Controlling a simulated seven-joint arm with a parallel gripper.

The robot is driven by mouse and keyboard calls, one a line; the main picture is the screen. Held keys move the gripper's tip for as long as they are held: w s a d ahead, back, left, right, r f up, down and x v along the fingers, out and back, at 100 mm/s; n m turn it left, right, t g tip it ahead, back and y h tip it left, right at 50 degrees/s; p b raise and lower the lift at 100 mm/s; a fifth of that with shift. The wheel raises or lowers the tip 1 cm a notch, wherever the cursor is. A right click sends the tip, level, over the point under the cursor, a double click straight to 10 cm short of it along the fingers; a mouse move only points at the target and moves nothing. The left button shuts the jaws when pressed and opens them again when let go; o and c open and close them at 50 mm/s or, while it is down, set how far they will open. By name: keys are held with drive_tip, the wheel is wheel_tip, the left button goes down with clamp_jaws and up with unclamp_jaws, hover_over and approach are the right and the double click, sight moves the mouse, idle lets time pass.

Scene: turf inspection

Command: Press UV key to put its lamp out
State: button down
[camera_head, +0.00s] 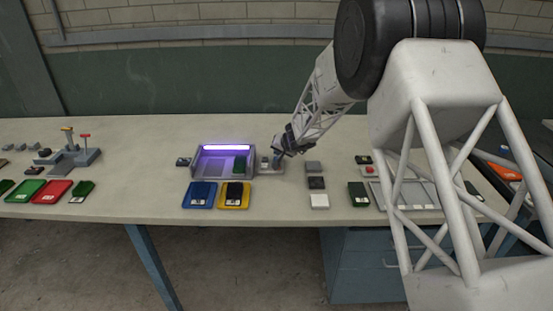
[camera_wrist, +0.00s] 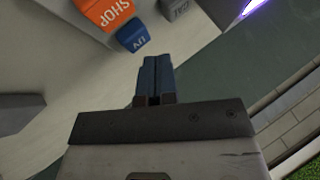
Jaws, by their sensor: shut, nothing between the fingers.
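The UV key (camera_wrist: 132,38) is a small blue block with white letters, upper left of centre in the wrist view. My gripper (camera_wrist: 157,60) has its two blue fingers shut together and empty, their tips just right of and below the key in that picture. I cannot tell whether they touch it. In the head view my gripper (camera_head: 279,150) is low over a small light panel (camera_head: 270,170); the key cannot be made out there. The UV lamp (camera_head: 227,148) glows purple along the top of its open box (camera_head: 195,165). Its glow also shows in the wrist view (camera_wrist: 252,7).
Blue (camera_head: 199,195) and yellow (camera_head: 234,195) trays stand before the box. Small blocks (camera_head: 316,183) lie right of my gripper. The bench between the lamp box and the left-hand trays is clear.

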drive_tip(key=shift+f, duration=0.1)
drive_tip(key=shift+f, duration=0.25)
drive_tip(key=shift+f, duration=0.35)
idle(0.9)
drive_tip(key=shift+r, duration=0.75)
drive_tip(key=shift+r, duration=0.1)
drive_tip(key=shift+r, duration=2.85)
drive_tip(key=shift+r, duration=0.1)
